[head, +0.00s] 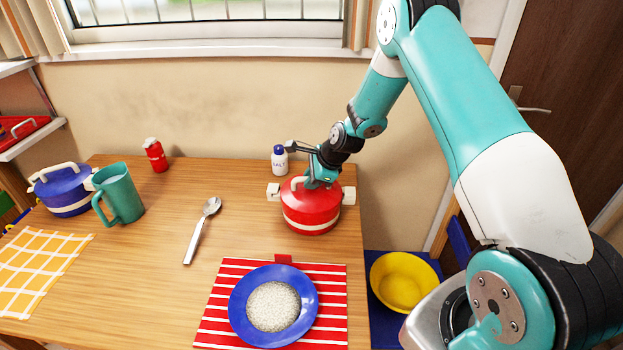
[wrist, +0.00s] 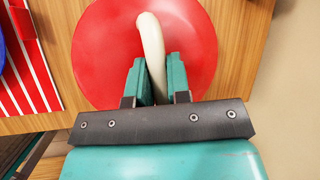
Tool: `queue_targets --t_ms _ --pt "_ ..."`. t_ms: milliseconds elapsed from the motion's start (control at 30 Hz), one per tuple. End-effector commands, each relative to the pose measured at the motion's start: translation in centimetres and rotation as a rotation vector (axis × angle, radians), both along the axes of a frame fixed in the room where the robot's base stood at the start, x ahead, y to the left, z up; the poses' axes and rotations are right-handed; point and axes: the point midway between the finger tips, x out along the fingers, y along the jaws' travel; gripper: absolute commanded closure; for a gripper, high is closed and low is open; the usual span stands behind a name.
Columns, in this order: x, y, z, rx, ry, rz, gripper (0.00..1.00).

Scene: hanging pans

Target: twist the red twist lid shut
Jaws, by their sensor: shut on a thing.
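The red twist lid (wrist: 105,45) sits on the red pot (head: 311,215) with white side handles, near the table's back right. In the wrist view the lid has a curved cream handle (wrist: 150,40) across its top. My gripper (wrist: 157,75) is shut on this handle, with a teal finger on each side of it. In the head view my gripper (head: 318,180) reaches down onto the lid from above and hides part of it. I cannot tell how far the lid is turned on the pot.
A salt shaker (head: 280,160) stands close behind the pot. A blue plate (head: 238,307) of rice lies on a red striped mat (head: 335,330) in front. A spoon (head: 200,232), teal mug (head: 122,195), red bottle (head: 156,156) and blue pot (head: 64,192) are left. A yellow bowl (head: 404,281) is lower right.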

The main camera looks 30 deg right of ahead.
Motion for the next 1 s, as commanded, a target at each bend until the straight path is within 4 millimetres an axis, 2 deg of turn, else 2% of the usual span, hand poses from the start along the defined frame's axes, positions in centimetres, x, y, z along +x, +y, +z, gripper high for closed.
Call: queue_targets --t_ms 233,400,433,500,567,867,1000 --pt "0.0 0.1 0.1 0.0 -0.001 -0.127 1.0" --pt "0.0 0.0 0.0 0.0 -0.001 -0.134 1.0" --pt "0.0 0.0 0.0 0.0 -0.001 -0.134 0.8" --pt "0.0 0.0 0.0 0.0 -0.001 -0.134 0.64" --pt "0.0 0.0 0.0 0.0 0.0 -0.134 0.53" --pt "-0.1 0.0 0.1 -0.001 0.001 -0.134 0.53" --pt "-0.6 -0.4 1.2 0.0 -0.002 -0.135 0.53"
